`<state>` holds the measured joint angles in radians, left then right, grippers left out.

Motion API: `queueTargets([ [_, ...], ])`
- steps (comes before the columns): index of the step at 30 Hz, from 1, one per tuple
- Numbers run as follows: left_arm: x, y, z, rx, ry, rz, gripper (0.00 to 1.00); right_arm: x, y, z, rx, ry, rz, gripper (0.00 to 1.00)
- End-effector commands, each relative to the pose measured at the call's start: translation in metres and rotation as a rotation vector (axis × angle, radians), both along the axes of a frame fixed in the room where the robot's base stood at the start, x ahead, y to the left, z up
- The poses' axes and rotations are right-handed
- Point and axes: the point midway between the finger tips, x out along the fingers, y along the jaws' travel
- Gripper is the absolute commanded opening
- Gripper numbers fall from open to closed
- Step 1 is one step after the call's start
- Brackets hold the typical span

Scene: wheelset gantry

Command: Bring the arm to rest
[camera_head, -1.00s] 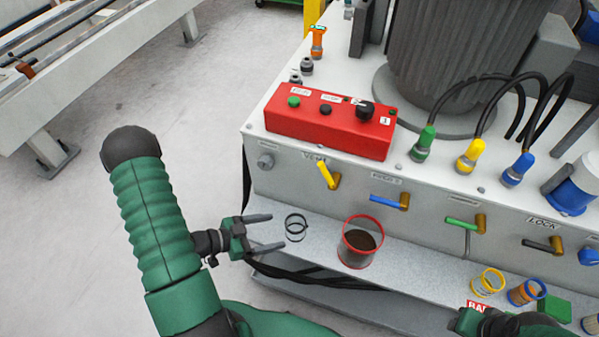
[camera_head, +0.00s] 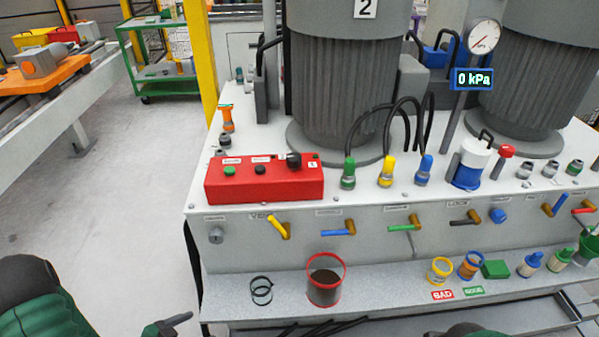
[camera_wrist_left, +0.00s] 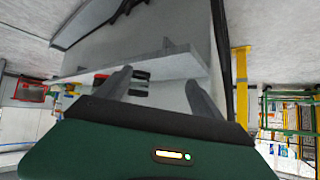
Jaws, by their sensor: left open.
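My left arm (camera_head: 40,300) is low at the left of the head view, beside the front left corner of the machine bench. Only the tip of my left gripper (camera_head: 174,325) shows at the bottom edge, apart from the bench. In the left wrist view my left gripper (camera_wrist_left: 157,90) is open, with nothing between its two fingers. A small dark green part at the bottom edge of the head view seems to be my right arm (camera_head: 462,329); its fingers are hidden.
Above stand a red control box (camera_head: 264,182), valve handles and a gauge reading 0 kPa (camera_head: 473,80). The floor (camera_head: 120,190) at left is clear.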

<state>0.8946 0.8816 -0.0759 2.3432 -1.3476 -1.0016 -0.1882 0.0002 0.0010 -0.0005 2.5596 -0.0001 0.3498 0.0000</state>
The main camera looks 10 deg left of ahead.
Motion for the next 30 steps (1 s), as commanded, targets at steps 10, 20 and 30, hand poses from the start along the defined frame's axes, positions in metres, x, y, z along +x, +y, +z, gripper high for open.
queueTargets([
  [10,0.044,0.013,0.036,0.257,0.252,0.211,0.77,0.000,0.000,0.000,0.000,-0.001,0.001,0.36],
  [20,0.000,-0.091,0.107,0.191,0.565,0.488,0.77,0.000,0.000,0.000,0.000,0.000,0.000,0.36],
  [30,-0.037,-0.141,0.197,0.100,0.700,0.521,0.77,0.001,0.000,0.076,0.000,-0.002,0.001,0.36],
])
